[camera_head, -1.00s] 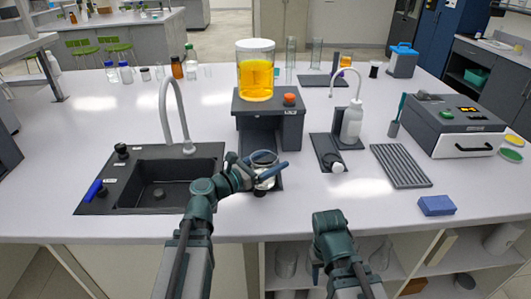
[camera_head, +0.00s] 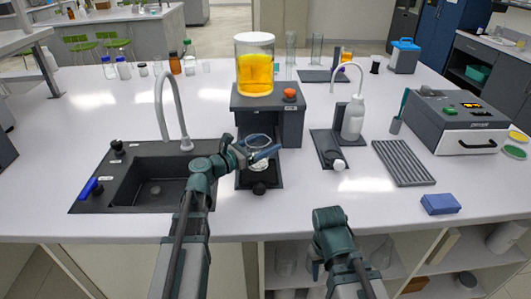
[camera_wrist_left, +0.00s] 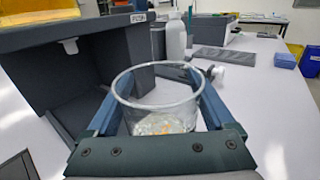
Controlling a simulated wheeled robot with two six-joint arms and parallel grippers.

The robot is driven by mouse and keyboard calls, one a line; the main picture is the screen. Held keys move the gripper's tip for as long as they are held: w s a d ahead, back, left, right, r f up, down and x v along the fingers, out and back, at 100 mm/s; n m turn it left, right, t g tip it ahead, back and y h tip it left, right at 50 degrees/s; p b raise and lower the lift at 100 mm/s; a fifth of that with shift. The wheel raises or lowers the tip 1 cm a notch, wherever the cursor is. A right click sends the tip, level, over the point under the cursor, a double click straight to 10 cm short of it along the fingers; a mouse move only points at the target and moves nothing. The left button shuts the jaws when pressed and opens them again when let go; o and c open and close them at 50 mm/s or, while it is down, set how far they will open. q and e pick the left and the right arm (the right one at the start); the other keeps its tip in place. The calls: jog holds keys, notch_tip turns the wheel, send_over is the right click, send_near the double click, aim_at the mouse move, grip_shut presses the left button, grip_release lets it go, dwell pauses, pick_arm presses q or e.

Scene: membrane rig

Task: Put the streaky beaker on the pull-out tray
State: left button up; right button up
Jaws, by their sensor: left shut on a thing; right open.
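The streaky beaker (camera_head: 259,142) is a clear glass cup with pale streaks near its bottom, held upright. My left gripper (camera_head: 262,152) is shut on it; in the left wrist view, the beaker (camera_wrist_left: 156,101) sits between the two blue fingers. The dark pull-out tray (camera_head: 270,178) sticks out from under the grey rig, with a round black knob at its front. The beaker is over the tray, in front of the rig's opening. I cannot tell whether its base touches the tray. My right gripper (camera_head: 314,268) is low at the counter's front edge, apart from everything, its fingers partly hidden.
The grey rig (camera_head: 291,125) carries a tank of orange liquid (camera_head: 255,72) and stands just behind the beaker. A sink with a tall tap (camera_head: 178,110) lies left. A white wash bottle (camera_head: 352,118) and a ribbed rack (camera_head: 403,163) stand right.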

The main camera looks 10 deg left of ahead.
pick_arm(q)
jog(key=shift+s+d+f+b, duration=0.1)
jog(key=shift+s+f+b, duration=0.05)
jog(key=shift+f+b, duration=1.2)
jog(key=shift+f, duration=0.2)
jog(key=shift+f, duration=0.15)
jog(key=o, duration=1.2)
jog(key=shift+o, duration=0.2)
jog(key=shift+r+p, duration=0.3)
jog(key=shift+r, duration=0.05)
jog(key=v, duration=1.2)
jog(key=shift+f, duration=0.15)
